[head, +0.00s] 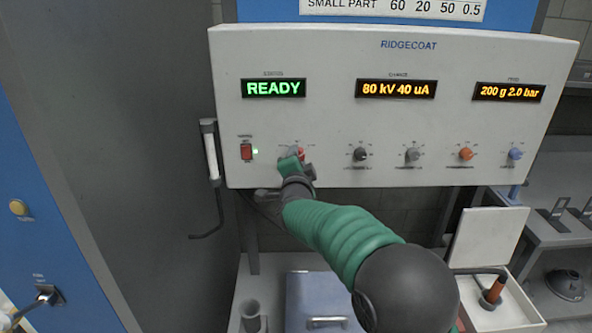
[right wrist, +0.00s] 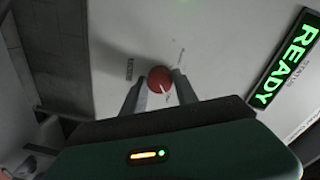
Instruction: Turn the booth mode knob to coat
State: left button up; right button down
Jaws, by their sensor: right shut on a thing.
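The booth mode knob is red with a white pointer line (right wrist: 160,79). In the head view a bit of the red knob (head: 301,154) shows in the lower left of the white RIDGECOAT control panel (head: 320,110), partly hidden by my gripper. My right gripper (head: 294,160) reaches it from below on a green-sleeved arm. In the right wrist view my right gripper's two fingers (right wrist: 157,88) are shut on the knob, one on each side. The pointer line points down and slightly right in that view. Small labels around the knob are too small to read. My left gripper is not in view.
A red lit switch (head: 246,152) sits left of the knob. A black knob (head: 361,154), a grey knob (head: 412,155), an orange knob (head: 466,153) and a blue knob (head: 515,154) stand in a row to the right. A READY display (head: 273,88) is above.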

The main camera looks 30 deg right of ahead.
jog(key=shift+s+f+m+b, duration=0.1)
jog(key=shift+f+m+b, duration=0.3)
jog(key=shift+m+b, duration=0.25)
jog(key=c, duration=1.4)
grip_release()
jog(key=o, duration=0.5)
jog(key=shift+s+r, duration=0.15)
jog(key=shift+r, duration=0.05)
jog(key=shift+c, duration=0.2)
jog(key=shift+d, duration=0.1)
